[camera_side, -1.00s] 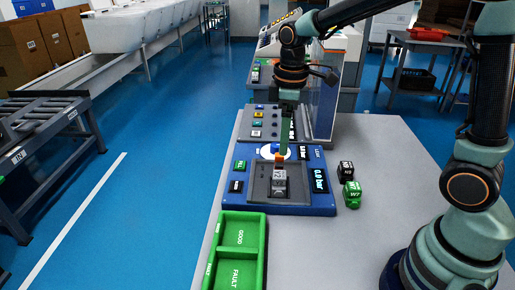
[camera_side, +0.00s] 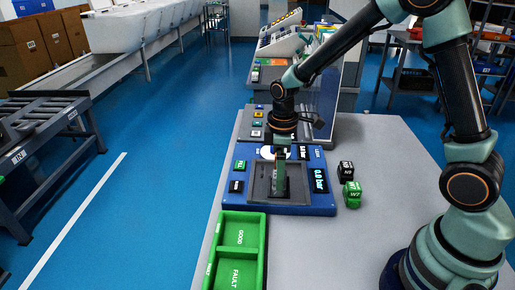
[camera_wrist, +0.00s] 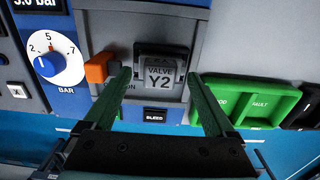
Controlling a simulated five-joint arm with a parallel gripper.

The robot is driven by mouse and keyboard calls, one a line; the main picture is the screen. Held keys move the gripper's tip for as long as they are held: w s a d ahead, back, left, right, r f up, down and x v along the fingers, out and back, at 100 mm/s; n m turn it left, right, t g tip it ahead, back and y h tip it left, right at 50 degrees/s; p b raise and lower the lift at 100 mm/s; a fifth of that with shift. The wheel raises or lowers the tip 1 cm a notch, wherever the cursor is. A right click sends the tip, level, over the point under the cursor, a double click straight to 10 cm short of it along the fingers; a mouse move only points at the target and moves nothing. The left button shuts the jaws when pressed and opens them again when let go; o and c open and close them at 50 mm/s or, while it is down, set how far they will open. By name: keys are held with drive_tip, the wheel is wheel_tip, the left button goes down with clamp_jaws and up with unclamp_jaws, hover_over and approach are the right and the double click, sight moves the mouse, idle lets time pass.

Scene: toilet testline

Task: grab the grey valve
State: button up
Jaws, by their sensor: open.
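The grey valve (camera_wrist: 160,72), marked "VALVE Y2", sits in a grey recess of the blue test panel (camera_side: 300,209). It is centred between my fingers in the wrist view. My gripper (camera_wrist: 159,80) is open, with one green finger on each side of the valve. I cannot tell whether the fingers touch it. In the side view my gripper (camera_side: 280,183) points down into the recess and mostly hides the valve.
An orange switch (camera_wrist: 97,68) is close to the left finger, with a blue dial knob (camera_wrist: 47,65) further left. The green GOOD/FAULT tray (camera_side: 238,250) stands in front of the panel. A black block (camera_side: 345,171) and a green block (camera_side: 352,195) lie to its right.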

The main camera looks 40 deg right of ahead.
drive_tip(key=shift+f, duration=1.15)
drive_tip(key=c, duration=1.3)
drive_tip(key=shift+r, duration=0.1)
